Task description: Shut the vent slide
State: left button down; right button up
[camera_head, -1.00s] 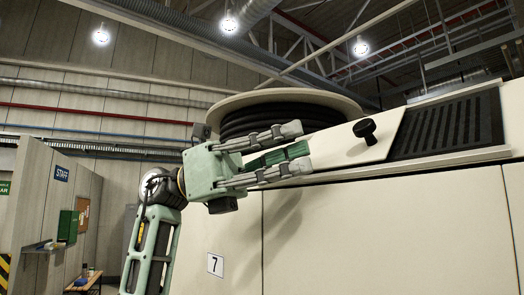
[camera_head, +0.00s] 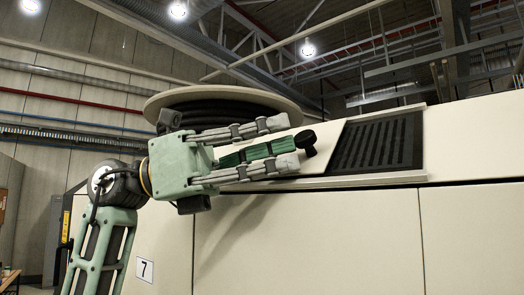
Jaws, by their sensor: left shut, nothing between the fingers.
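The vent slide (camera_head: 328,136) is a cream plate with a black knob (camera_head: 305,142) standing up from it. It sits in a rail on the sloping top of a cream cabinet. To its right is the dark slatted vent grille (camera_head: 378,143), which lies uncovered. My left gripper (camera_head: 283,145), pale green with grey fingers, is just left of the knob, its fingertips pointing right at it. It is shut with nothing held. A small gap seems to show between the fingertips and the knob; contact cannot be told for sure. The fingers hide part of the slide's left side. My right gripper is out of view.
A round cream reel (camera_head: 225,101) wound with black hose stands behind my left gripper. The space above the grille is free.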

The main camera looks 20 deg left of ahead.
pick_arm(q)
jog(key=s+d+b, duration=0.1)
jog(key=s+d, duration=0.3)
jog(key=d, duration=0.6)
